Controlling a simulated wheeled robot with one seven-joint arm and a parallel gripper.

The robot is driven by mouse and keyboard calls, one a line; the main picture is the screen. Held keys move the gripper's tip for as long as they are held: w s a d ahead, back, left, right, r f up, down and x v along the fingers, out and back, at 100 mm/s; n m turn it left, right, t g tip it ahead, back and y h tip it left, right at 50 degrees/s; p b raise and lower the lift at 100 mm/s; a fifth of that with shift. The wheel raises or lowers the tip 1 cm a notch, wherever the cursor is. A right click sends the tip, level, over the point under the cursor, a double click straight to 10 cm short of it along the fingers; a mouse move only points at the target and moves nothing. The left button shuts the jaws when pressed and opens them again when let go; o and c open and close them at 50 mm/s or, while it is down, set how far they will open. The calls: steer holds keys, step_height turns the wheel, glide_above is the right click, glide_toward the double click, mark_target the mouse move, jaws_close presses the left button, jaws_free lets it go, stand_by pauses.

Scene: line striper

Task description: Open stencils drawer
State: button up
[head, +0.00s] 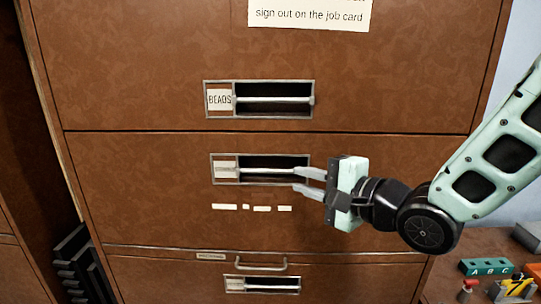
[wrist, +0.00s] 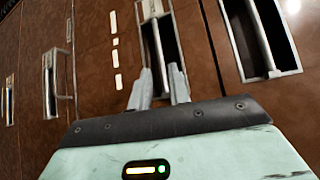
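The brown cabinet has a middle drawer (head: 150,200) with a recessed metal pull (head: 266,170) and a small label (head: 226,170) too small to read. Below it is a row of white dashes (head: 262,209). Which drawer is the stencils one cannot be read. My gripper (head: 303,180) is open at the right end of the middle pull. In the wrist view, my fingertips (wrist: 162,80) lie apart on either side of the line of the pull's bar (wrist: 156,48). Contact with the bar cannot be told. The middle drawer looks flush with the cabinet.
The drawer above is labelled BEADS (head: 219,99), with a similar pull. A lower drawer (head: 262,284) has a recessed pull, under a separate small handle (head: 260,266). Black racks (head: 75,262) stand at lower left; a teal lettered block (head: 486,266) and small items sit at lower right.

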mark_target(273, 172)
steer(key=p+x, duration=0.3)
steer(key=x, duration=0.6)
steer(key=shift+w+a+f+p, duration=0.15)
steer(key=shift+w+a+p, duration=0.1)
steer(key=shift+w+p, duration=0.1)
jaws_close()
